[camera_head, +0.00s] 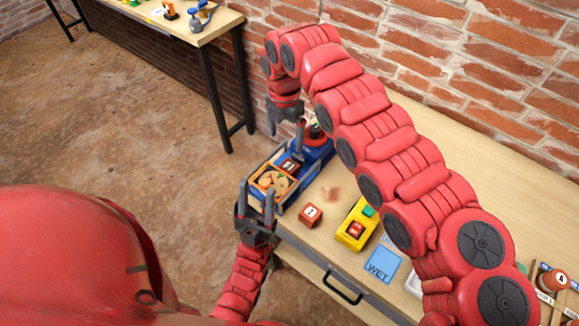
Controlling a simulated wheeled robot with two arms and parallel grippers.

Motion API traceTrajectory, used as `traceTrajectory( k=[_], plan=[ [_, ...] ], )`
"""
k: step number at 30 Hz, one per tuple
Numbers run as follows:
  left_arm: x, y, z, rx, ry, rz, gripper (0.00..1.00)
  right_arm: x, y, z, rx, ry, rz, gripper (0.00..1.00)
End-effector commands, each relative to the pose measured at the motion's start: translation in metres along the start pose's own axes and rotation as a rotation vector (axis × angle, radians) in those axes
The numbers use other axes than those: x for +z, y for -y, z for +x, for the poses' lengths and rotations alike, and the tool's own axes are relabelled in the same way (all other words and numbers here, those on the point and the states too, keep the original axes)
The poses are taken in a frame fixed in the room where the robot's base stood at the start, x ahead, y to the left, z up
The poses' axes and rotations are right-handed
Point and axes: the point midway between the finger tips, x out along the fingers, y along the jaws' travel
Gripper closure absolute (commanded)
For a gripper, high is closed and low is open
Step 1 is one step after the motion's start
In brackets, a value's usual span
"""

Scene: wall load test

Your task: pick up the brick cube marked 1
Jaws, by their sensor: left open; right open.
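Three small red brick cubes with white labels show, and the numbers are too small to read surely. One brick cube (310,215) sits on the bench top, right of my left gripper. Another brick cube (291,166) is in the blue tray (285,205), at its far part. A third brick cube (356,229) sits on the yellow device (345,239). My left gripper (256,200) is open and empty at the bench's front edge, beside the tray's near end, fingers pointing up. My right gripper (285,131) is open and empty above the tray's far end, fingers pointing down.
A blue WET card (383,264) lies right of the yellow device. My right arm crosses above the bench. A brick wall (500,60) stands behind; another table (205,27) is far left.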

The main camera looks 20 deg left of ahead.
Motion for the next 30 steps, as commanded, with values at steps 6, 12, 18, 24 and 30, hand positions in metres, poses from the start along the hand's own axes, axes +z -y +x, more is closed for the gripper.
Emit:
traceTrajectory(
  k=[6,12,18,24,30],
  plan=[
    [-0.004,0.001,0.022,0.000,0.000,0.000,0.50,-0.002,0.001,0.050,-0.003,-0.004,0.001,0.09],
    [-0.005,0.001,0.028,0.000,0.000,0.000,0.50,0.000,-0.001,0.081,0.003,0.000,0.002,0.09],
    [-0.006,0.002,0.037,0.000,0.000,0.000,0.50,0.001,0.002,0.095,0.002,-0.001,0.002,0.09],
    [-0.008,0.002,0.047,0.000,0.000,0.000,0.50,0.002,0.005,0.128,0.007,-0.002,0.002,0.09],
    [-0.008,0.002,0.047,0.000,0.000,0.000,0.50,0.005,0.005,0.139,0.008,0.004,0.002,0.09]
  ],
)
